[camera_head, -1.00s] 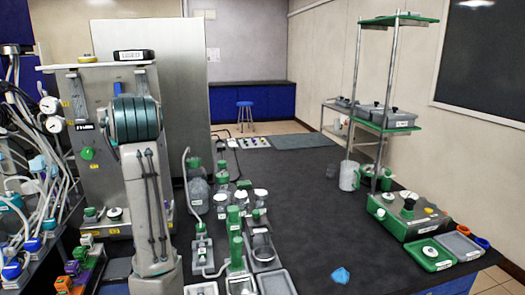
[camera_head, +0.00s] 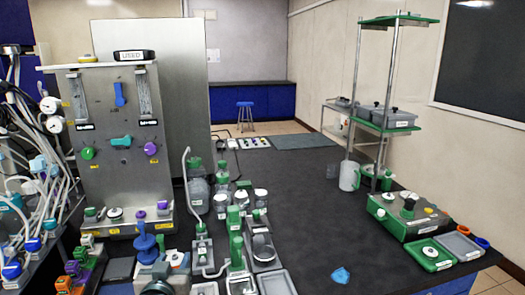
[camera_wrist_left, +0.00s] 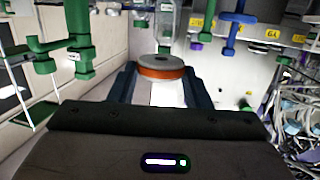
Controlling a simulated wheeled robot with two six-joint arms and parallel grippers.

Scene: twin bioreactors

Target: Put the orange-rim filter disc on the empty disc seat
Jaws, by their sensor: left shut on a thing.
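The filter disc (camera_wrist_left: 160,66) has a grey top and an orange rim. It sits between the two dark blue fingers of my left gripper (camera_wrist_left: 160,80), which is shut on it. I cannot clearly tell which place is the empty disc seat. My right gripper is not in view.
The steel panel (camera_head: 118,140) with valves and knobs stands behind the gripper. Several bottles and green-topped stands (camera_head: 236,225) crowd its right side.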

